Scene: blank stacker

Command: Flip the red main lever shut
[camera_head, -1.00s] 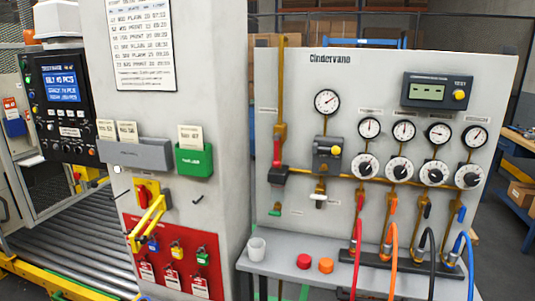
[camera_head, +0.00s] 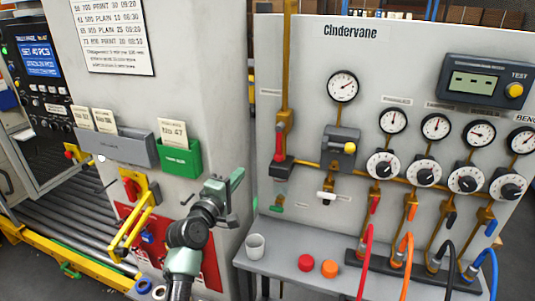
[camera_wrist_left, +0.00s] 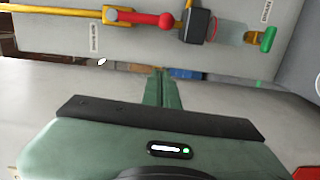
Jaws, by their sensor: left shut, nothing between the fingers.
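The red main lever (camera_head: 279,148) is on the brass pipe at the left side of the Cindervane panel. Its handle lies along the pipe, above a dark block (camera_head: 282,170). In the left wrist view the red lever (camera_wrist_left: 148,20) lies sideways at the top, with a round red end near the dark block. My left gripper (camera_head: 237,178) is shut and empty, to the left of and a little below the lever, apart from it. Its closed green fingers (camera_wrist_left: 158,82) point toward the panel in the wrist view. My right gripper is in neither view.
A grey shelf (camera_head: 330,285) below the panel holds a white cup (camera_head: 255,246) and red and orange buttons. A clear bowl with a green knob (camera_head: 275,208) hangs under the dark block. The pillar (camera_head: 215,80) with a green card holder (camera_head: 180,158) stands left.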

